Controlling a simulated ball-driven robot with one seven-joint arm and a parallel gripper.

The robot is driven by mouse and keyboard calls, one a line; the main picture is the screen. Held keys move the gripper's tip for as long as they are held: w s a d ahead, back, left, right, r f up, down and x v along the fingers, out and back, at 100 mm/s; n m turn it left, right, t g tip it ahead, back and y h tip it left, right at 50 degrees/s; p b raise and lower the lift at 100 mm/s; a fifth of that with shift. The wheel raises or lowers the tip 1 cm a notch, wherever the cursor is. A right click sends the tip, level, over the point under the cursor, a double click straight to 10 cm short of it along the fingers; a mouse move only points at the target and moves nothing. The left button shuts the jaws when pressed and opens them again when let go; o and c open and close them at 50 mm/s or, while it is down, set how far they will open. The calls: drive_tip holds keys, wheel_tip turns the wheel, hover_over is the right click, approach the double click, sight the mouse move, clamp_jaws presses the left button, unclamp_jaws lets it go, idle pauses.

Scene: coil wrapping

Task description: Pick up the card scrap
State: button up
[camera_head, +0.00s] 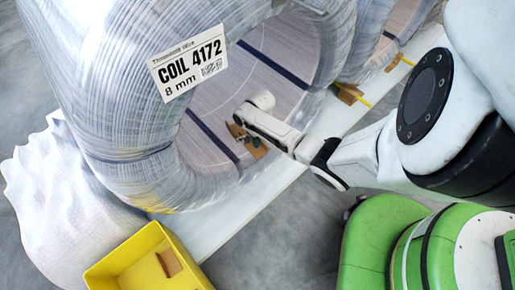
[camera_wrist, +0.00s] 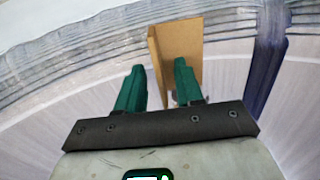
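The card scrap (camera_head: 257,149) is a folded brown piece inside the opening of the labelled coil, against its wrapped inner side. In the wrist view the card scrap (camera_wrist: 188,35) stands ahead of my gripper (camera_wrist: 158,66), its fold pointing up. The green fingers are apart. One card panel reaches down into the gap between them, and the right finger covers part of the other panel. I cannot tell whether either finger touches the card. In the head view my gripper (camera_head: 238,131) is at the card, small and partly hidden.
The wrapped coil (camera_head: 115,95) surrounds my gripper closely. A yellow bin (camera_head: 118,262) at the lower left holds another brown piece (camera_head: 169,263). A further brown piece (camera_head: 349,93) and yellow strip (camera_head: 355,98) lie by the second coil. White crumpled wrap (camera_head: 50,195) lies left.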

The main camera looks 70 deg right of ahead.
drive_tip(key=shift+f, duration=0.5)
drive_tip(key=shift+c, duration=0.4)
clamp_jaws()
